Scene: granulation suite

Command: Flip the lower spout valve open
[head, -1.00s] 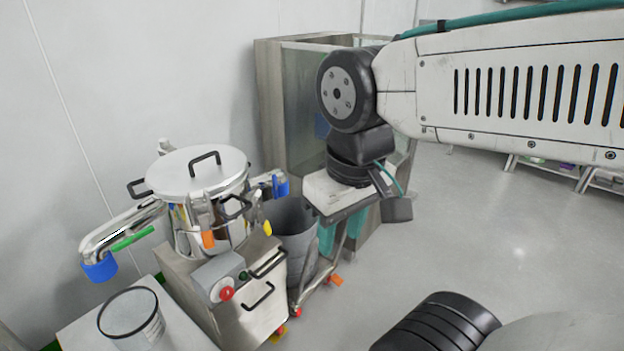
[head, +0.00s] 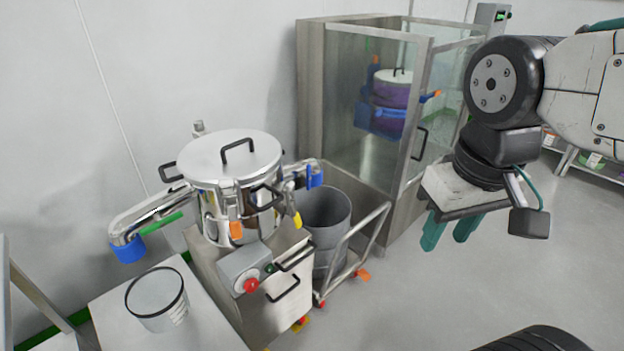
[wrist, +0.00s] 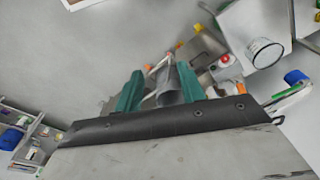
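The steel sifter pot (head: 235,182) stands on a steel cabinet, lid on. Its left spout (head: 150,212) bends down to a blue end (head: 128,249), lower in the picture than the right spout's blue end (head: 315,176). A green lever (head: 161,223) lies along the left spout, roughly in line with it. The left spout's blue end also shows in the wrist view (wrist: 296,77). An orange tab (head: 236,230) and a yellow tab (head: 297,220) show on the pot. My gripper (head: 450,231), with teal fingers, is open and empty, well right of the pot. Its fingers also show in the wrist view (wrist: 160,90).
A clear round container (head: 157,300) stands on a white table left of the cabinet. A control box with a red button (head: 251,285) is on the cabinet front. A grey bin (head: 325,222) on a cart and a glass-walled booth (head: 375,110) stand to the right. Floor at right is clear.

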